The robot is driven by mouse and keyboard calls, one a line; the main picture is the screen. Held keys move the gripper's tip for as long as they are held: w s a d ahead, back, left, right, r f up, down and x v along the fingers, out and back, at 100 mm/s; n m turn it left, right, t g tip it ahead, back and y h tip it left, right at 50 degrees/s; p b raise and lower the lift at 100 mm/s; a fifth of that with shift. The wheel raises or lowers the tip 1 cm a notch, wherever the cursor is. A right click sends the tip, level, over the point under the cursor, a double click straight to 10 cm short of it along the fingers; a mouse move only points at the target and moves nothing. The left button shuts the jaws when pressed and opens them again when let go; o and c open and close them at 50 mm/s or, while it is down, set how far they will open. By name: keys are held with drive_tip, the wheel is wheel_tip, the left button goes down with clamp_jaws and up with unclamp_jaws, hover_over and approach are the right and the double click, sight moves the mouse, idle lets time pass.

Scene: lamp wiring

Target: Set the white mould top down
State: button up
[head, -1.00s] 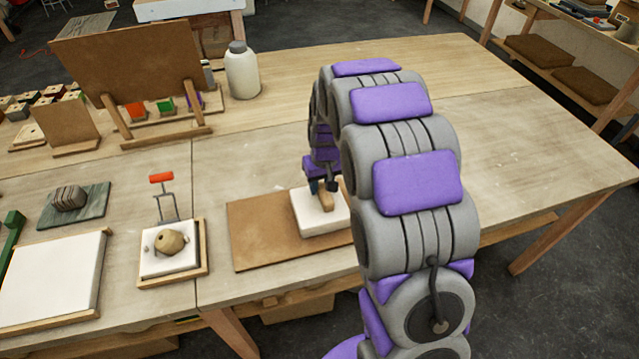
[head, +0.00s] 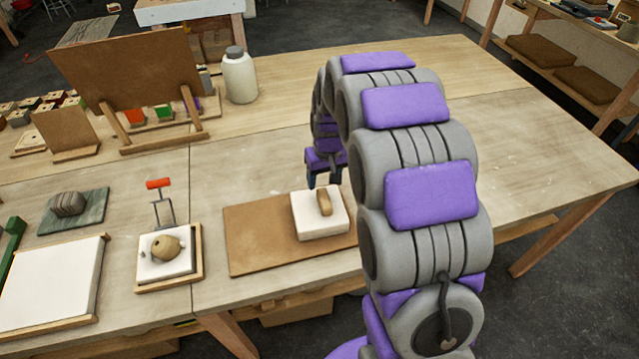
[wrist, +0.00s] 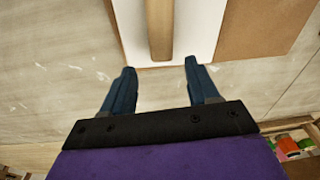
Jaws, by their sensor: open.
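The white mould top (head: 309,222) is a white block with a wooden handle (head: 324,203) on its upper face. It lies flat on the brown board (head: 254,243) in the head view. In the wrist view the white mould top (wrist: 207,30) and its handle (wrist: 160,28) show at the top edge, beyond my fingertips. My gripper (wrist: 160,68) is open and empty, with its two blue fingers apart and clear of the handle. In the head view my gripper (head: 325,180) is just behind the mould top.
Left of the board, a wooden-framed white mould half (head: 150,268) holds a round tan piece (head: 165,247). A larger white slab (head: 50,280) lies at far left. A brown upright panel (head: 125,65) and a white jar (head: 240,78) stand behind. The table's right side is clear.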

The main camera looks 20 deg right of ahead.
wheel_tip(320, 180, up, 8)
drive_tip(key=s+p, duration=0.1)
drive_tip(key=s+a+r+g, duration=0.1)
drive_tip(key=s+a+r, duration=0.1)
drive_tip(key=s, duration=1.6)
drive_tip(key=s+a+r+g, duration=0.1)
drive_tip(key=s+g, duration=0.1)
drive_tip(key=s, duration=1.6)
drive_tip(key=shift+s+a+r+m+h, duration=0.2)
drive_tip(key=shift+a+r+m+h, duration=0.1)
drive_tip(key=shift+a+r+m, duration=0.1)
drive_tip(key=shift+a, duration=0.15)
